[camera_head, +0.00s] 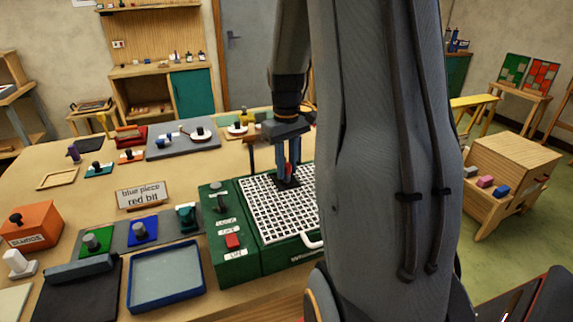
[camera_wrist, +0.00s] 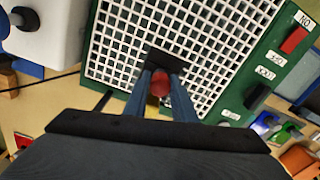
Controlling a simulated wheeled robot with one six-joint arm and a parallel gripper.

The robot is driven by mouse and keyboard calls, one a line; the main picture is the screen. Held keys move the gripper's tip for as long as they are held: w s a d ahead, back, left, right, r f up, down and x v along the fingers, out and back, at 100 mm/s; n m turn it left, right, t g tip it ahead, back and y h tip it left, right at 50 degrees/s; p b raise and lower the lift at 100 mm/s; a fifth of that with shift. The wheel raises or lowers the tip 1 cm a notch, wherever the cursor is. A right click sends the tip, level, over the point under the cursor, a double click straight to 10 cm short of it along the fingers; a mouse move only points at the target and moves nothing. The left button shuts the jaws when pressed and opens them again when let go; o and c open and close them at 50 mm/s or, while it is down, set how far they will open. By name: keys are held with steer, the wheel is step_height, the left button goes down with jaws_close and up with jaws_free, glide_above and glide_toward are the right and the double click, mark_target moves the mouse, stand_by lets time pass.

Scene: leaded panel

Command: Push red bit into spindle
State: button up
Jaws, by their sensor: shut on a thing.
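My gripper (camera_head: 288,172) points down over the white grid top (camera_head: 262,214) of a green machine (camera_head: 232,262). Its two blue-grey fingers are shut on the red bit (camera_head: 289,168). In the wrist view the rounded red bit (camera_wrist: 161,84) shows between the fingertips (camera_wrist: 160,78), with a brassy part below it. A dark square spot (camera_wrist: 168,60) in the grid lies right by the fingertips. The spindle itself is not clearly seen there, and I cannot tell whether the bit touches it.
The machine's front has a red switch (camera_head: 232,240) and black knobs. A blue-rimmed tray (camera_head: 165,275) and a board with green, blue and teal holders are at front left. My arm blocks the right side.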

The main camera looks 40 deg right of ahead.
mark_target(287, 165)
steer(key=shift+f, duration=0.3)
steer(key=o, duration=1.1)
steer(key=shift+r+b, duration=1.25)
steer(key=shift+r, duration=2.7)
